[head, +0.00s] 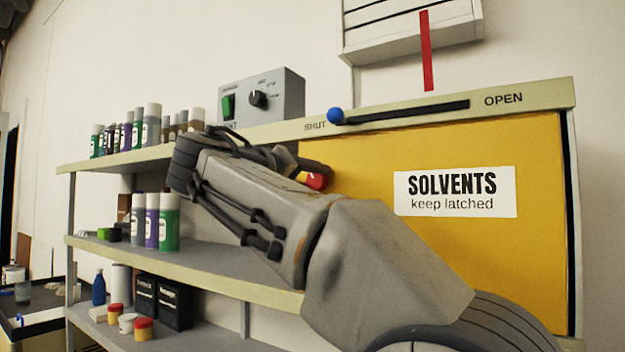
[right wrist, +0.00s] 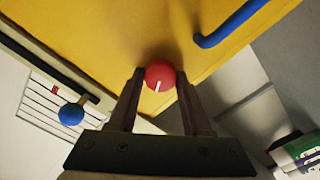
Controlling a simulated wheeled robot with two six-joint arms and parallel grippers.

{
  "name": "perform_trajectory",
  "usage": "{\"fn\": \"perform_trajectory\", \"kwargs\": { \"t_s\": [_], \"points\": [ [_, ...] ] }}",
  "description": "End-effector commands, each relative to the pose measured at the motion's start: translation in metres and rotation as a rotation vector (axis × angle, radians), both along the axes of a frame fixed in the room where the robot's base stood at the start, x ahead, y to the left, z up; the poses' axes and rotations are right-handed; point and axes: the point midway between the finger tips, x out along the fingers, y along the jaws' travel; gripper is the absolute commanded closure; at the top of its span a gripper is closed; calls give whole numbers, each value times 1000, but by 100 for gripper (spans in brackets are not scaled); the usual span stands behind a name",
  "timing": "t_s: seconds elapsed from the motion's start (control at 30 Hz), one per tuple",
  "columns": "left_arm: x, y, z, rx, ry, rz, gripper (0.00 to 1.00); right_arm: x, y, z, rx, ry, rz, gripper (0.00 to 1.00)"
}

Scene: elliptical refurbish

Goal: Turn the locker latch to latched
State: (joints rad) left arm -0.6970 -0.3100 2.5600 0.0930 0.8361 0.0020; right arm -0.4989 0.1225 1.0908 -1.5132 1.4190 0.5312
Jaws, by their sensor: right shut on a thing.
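The locker has a yellow door (head: 470,260) with a white "SOLVENTS keep latched" label (head: 455,193). Its latch is a round red knob (right wrist: 160,72) with a short white mark, near the door's edge; in the head view the red knob (head: 316,181) shows just past my right arm. My right gripper (right wrist: 160,77) has its two fingers on either side of the knob and is shut on it. In the right wrist view the white mark points down toward the gripper's palm. No latched or unlatched lettering shows by the knob. My left gripper is in neither view.
A blue handle (right wrist: 232,24) stands out from the door near the knob. A blue slider ball (head: 336,116) sits at the SHUT end of its slot above the door. A grey switch box (head: 275,92) and several cans stand on the shelves at left.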

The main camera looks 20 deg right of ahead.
Motion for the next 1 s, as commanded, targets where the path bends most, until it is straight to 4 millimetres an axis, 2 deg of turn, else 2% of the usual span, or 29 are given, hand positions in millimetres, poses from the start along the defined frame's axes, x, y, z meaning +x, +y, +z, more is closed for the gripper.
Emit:
{"fn": "perform_trajectory", "kwargs": {
  "t_s": [1.0],
  "points": [
    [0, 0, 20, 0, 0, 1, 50, 2, 3, -1, -570, 725, 7, 100]
  ]
}}
